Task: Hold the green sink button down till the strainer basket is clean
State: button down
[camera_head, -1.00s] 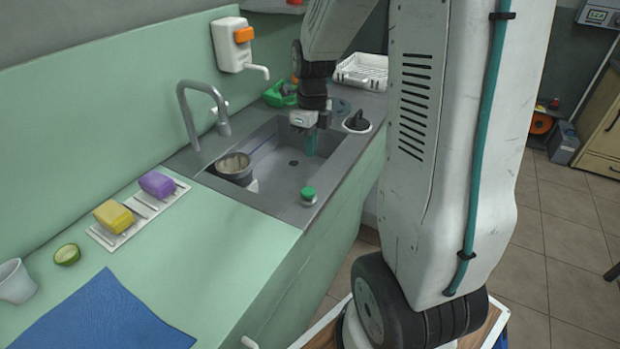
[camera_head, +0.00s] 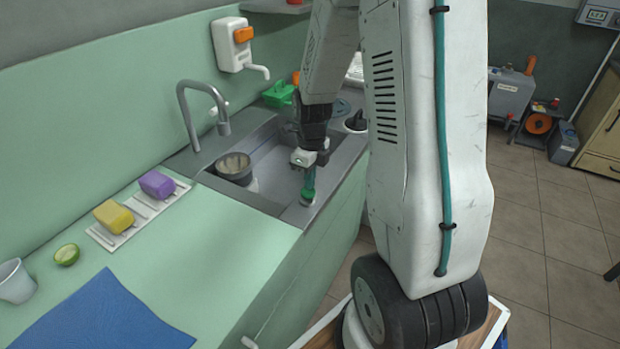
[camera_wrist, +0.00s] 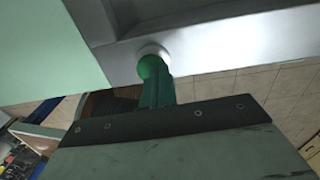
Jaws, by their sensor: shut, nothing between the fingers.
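The green sink button (camera_head: 307,196) sits on the front rim of the grey sink (camera_head: 258,202). My gripper (camera_head: 308,185) is shut and empty, its teal fingers pointing down right over the button. In the wrist view the fingertips (camera_wrist: 157,85) overlap the green button (camera_wrist: 151,66); whether they press it I cannot tell. The strainer basket (camera_head: 234,168) stands upright at the left side of the sink basin, below the faucet (camera_head: 205,112). Its inside looks brownish, too small to judge how clean it is. No water stream is visible from the faucet.
A tray (camera_head: 138,213) with a yellow and a purple sponge lies left of the sink. A lime half (camera_head: 67,254), a white cup (camera_head: 15,281) and a blue cloth (camera_head: 100,318) are on the green counter. A soap dispenser (camera_head: 232,45) hangs on the wall.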

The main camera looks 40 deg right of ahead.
jog(key=shift+s+f, duration=0.1)
jog(key=shift+f, duration=0.7)
jog(key=shift+s+a+f, duration=0.1)
jog(key=shift+s+f, duration=0.05)
jog(key=shift+f, duration=0.2)
dwell(1.9)
jog(key=shift+r, duration=0.3)
notch_tip(320, 180, up, 14)
jog(key=w+d, duration=0.1)
jog(key=shift+r, duration=0.1)
dwell(0.6)
